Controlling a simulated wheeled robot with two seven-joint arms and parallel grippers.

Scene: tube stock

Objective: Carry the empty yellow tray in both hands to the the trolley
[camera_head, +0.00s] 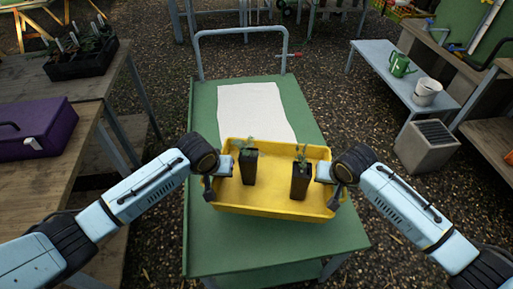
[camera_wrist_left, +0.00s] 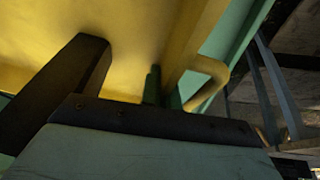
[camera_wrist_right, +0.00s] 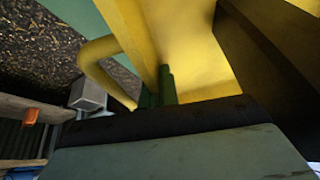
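The yellow tray (camera_head: 270,207) is over the near part of a green-topped trolley (camera_head: 215,252) with a raised push bar (camera_head: 240,31). I cannot tell whether it rests on the top. The tray is not empty: two dark pots with small plants stand in it, a left pot (camera_head: 248,168) and a right pot (camera_head: 299,182). My left gripper (camera_wrist_left: 162,88) is at the tray's left end, its green fingers close together at the wall beside the loop handle (camera_wrist_left: 213,70). My right gripper (camera_wrist_right: 157,88) is likewise at the right end. Both look shut on the tray wall.
A white sheet (camera_head: 255,108) lies on the trolley behind the tray. Wooden benches on the left hold a purple case (camera_head: 35,128) and a black plant crate (camera_head: 80,60). On the right, a low bench (camera_head: 385,62) bears a green watering can (camera_head: 399,64) and a pail (camera_head: 426,91). Gravel surrounds the trolley.

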